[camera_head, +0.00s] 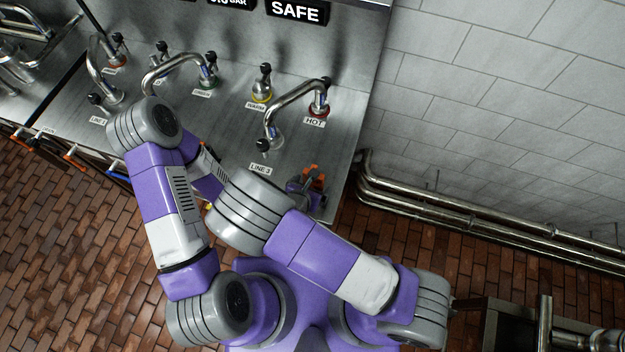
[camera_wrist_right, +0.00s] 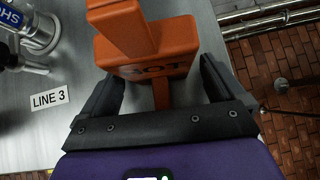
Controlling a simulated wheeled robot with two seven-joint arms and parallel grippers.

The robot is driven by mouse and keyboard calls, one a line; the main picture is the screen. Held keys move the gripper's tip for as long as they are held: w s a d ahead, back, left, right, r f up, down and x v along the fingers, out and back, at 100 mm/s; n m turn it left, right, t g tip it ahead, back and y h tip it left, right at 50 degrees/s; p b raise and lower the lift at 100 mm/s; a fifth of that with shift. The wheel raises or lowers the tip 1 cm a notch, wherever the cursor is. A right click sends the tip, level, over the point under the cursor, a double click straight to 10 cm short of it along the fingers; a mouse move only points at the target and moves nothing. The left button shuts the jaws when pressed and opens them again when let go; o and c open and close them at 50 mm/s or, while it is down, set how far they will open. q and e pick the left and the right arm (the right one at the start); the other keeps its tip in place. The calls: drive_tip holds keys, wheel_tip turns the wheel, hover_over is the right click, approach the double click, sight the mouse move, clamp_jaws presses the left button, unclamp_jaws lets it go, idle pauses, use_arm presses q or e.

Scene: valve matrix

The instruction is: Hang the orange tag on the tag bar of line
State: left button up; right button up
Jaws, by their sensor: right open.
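The orange tag (camera_wrist_right: 150,45) is a chunky orange piece with dark lettering and a stem. In the head view the orange (camera_head: 316,172) shows at the bench's right front, beside the LINE 3 label. My right gripper (camera_wrist_right: 160,72) is open, with one finger on each side of the tag's stem; I cannot tell whether they touch it. In the head view my right gripper (camera_head: 306,187) is partly hidden by my arm. My left gripper is hidden behind my arms. Small orange and blue pieces (camera_head: 76,160) line the bench's front edge at left; I cannot make out the tag bars.
The steel bench (camera_head: 335,150) carries several bent pipes and valves, including the HOT (camera_head: 318,108) and WARM (camera_head: 262,93) ones. The LINE 3 label (camera_head: 260,168) lies left of the tag. Wall pipes (camera_head: 440,208) run right of the bench. The brick floor is clear at lower left.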

drive_tip(key=shift+w+d+f, duration=0.2)
drive_tip(key=shift+w+f, duration=0.15)
drive_tip(key=shift+w, duration=0.05)
drive_tip(key=c, duration=1.2)
drive_tip(key=shift+r, duration=0.1)
drive_tip(key=shift+c, duration=0.2)
